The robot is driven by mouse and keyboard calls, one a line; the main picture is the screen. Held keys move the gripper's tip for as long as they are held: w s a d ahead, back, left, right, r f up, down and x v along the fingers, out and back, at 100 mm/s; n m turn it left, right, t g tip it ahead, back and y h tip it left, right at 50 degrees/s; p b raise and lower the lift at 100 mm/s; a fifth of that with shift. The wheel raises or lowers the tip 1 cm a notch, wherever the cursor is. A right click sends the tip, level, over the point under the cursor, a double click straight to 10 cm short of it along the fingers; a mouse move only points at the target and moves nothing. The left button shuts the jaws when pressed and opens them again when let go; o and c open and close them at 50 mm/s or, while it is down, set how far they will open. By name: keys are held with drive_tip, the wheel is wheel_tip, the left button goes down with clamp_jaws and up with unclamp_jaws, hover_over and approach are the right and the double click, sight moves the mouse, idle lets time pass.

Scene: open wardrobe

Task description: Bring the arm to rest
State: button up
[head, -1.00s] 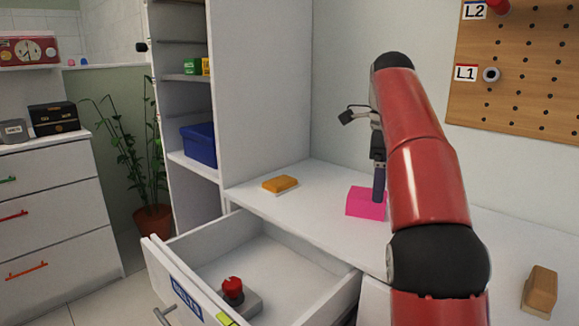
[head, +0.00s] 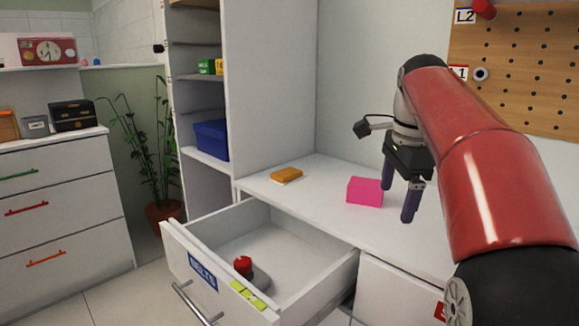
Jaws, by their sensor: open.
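My red and black arm (head: 465,120) reaches in from the right side of the head view, over the white counter. My gripper (head: 398,205) points down with its two dark purple fingers apart and nothing between them. It is just right of a pink block (head: 364,191) on the counter. One finger overlaps the block's right edge in the picture; I cannot tell whether they touch.
An open drawer (head: 307,283) labelled BELTS juts out below the counter, with a red-knobbed object (head: 243,265) inside. An orange sponge-like block (head: 286,174) lies on the counter (head: 310,195). A pegboard (head: 520,75) is behind the arm. Shelves with a blue bin (head: 211,139) stand left.

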drive_tip(key=s+a+f+n+t, duration=0.2)
drive_tip(key=s+f+n, duration=0.6)
drive_tip(key=s, duration=0.3)
drive_tip(key=s+a+f+n+t, duration=0.2)
drive_tip(key=s+f+n, duration=0.7)
drive_tip(key=s+f, duration=0.2)
drive_tip(key=shift+s+a+f, duration=0.15)
drive_tip(key=shift+s+a, duration=0.2)
drive_tip(key=shift+s, duration=0.05)
